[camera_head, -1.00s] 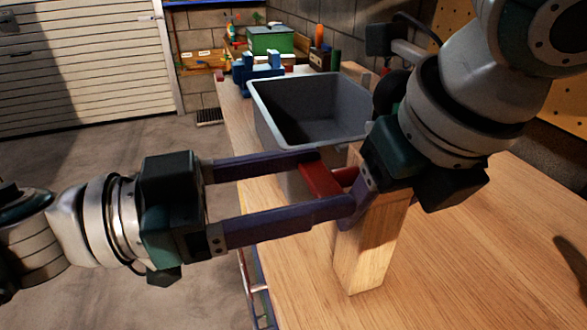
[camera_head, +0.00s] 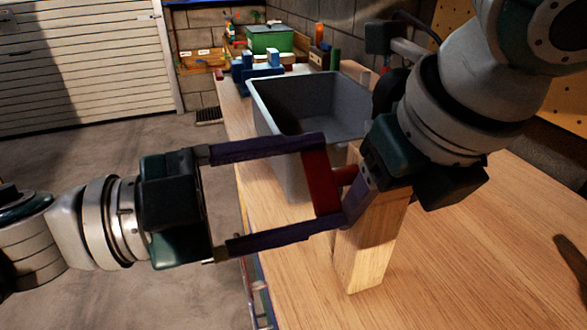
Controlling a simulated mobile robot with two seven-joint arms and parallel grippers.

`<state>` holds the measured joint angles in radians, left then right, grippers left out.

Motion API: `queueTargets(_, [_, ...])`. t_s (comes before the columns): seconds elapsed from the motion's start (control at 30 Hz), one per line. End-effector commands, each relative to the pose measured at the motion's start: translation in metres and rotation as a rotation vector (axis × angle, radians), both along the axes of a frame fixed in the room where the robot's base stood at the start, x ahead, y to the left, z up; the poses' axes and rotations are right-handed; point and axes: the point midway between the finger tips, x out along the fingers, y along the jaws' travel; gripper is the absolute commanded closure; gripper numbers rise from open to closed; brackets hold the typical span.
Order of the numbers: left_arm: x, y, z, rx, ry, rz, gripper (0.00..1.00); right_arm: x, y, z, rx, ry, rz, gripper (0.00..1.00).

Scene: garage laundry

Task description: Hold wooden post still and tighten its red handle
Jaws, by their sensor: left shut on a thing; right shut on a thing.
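The wooden post (camera_head: 375,250) stands upright on the wooden workbench. Its red handle (camera_head: 320,183) sticks out from the post's upper left side, with a crossbar joined by a short red stem (camera_head: 346,175). My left gripper (camera_head: 329,180) reaches in from the left, its two long purple fingers spanning the crossbar, one at each end, shut on it. My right gripper (camera_head: 362,200) comes down from the upper right and is shut on the top of the post. Its body hides the post's top, and its far finger is hidden.
A grey open bin (camera_head: 273,128) stands on the workbench (camera_head: 480,260) just behind the post. A green box (camera_head: 270,39) and blue items (camera_head: 256,70) are at the far end.

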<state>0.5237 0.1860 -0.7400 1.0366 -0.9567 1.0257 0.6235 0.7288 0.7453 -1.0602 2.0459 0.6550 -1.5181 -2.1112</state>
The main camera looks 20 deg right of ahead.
Motion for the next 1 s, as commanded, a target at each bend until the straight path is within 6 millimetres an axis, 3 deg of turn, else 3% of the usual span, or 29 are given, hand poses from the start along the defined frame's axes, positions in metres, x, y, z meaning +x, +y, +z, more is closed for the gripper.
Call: queueTargets(1.0, [-0.0021,0.0000,-0.0036,0.047,-0.962,-0.003,0.82,0.0015,-0.0011,0.0011,-0.001,-0.005,-0.005,1.00])
